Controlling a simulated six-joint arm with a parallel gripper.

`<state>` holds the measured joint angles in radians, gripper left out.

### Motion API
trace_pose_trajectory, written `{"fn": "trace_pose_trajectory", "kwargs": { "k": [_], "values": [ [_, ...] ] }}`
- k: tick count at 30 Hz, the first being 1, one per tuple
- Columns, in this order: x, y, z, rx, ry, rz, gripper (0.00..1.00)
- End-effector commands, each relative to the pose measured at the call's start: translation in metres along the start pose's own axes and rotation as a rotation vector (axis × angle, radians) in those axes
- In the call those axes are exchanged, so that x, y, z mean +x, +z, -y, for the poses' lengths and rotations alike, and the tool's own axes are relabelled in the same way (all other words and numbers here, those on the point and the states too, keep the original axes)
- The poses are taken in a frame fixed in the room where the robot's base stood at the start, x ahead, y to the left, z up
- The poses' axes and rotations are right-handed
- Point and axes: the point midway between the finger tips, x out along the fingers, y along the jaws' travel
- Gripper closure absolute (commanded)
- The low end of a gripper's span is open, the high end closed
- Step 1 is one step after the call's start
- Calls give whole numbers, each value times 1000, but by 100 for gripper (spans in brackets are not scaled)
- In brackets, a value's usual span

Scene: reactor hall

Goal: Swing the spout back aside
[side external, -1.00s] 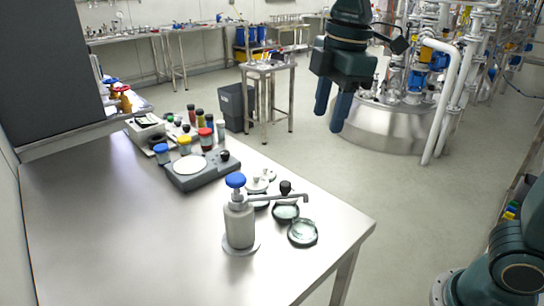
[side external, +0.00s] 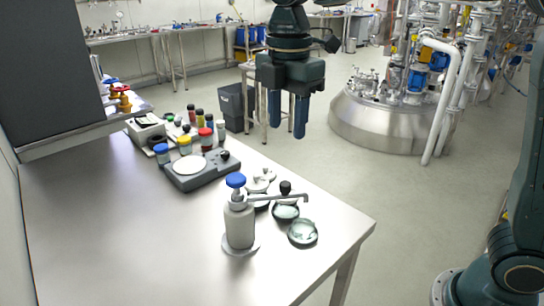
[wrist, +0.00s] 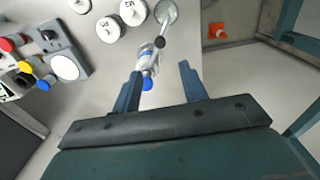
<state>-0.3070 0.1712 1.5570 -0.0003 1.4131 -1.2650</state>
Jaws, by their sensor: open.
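The dispenser bottle (side external: 239,226) stands upright on the steel bench, with a blue cap (side external: 235,180) on top. Its thin metal spout (side external: 278,197) points right in the side view, reaching out above the glass dishes.
Glass dishes (side external: 302,232) sit right of the bottle near the bench edge. A balance (side external: 199,172) and several coloured-cap jars (side external: 184,145) stand behind it. The left front of the bench (side external: 110,230) is clear. A steel vessel (side external: 380,125) stands on the floor beyond.

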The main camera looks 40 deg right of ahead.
Motion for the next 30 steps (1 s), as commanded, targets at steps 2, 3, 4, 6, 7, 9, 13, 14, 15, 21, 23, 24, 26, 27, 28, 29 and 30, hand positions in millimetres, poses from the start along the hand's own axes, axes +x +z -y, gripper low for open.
{"fn": "trace_pose_trajectory", "kwargs": {
  "k": [2,3,4,6,7,9,13,14,15,21,23,24,26,27,28,29,30],
  "values": [
    [8,0,0,1,-3,1,57],
    [13,0,1,1,-3,1,57],
    [16,0,1,1,-3,1,57],
    [26,0,1,1,-4,1,57],
    [31,0,1,1,-4,1,57],
    [42,0,1,1,-5,1,57],
    [62,0,1,1,-4,1,57],
    [66,0,1,1,-3,1,57],
    [72,0,1,1,-4,1,57],
    [101,0,1,1,-3,1,57],
    [108,0,1,1,-2,0,57],
    [112,0,1,1,-2,0,57],
    [117,0,0,1,-1,0,57],
    [120,0,1,1,-2,0,57],
    [121,0,1,1,-2,0,57],
    [123,0,0,1,-1,0,57],
    [124,0,0,1,0,0,57]
  ]
}}
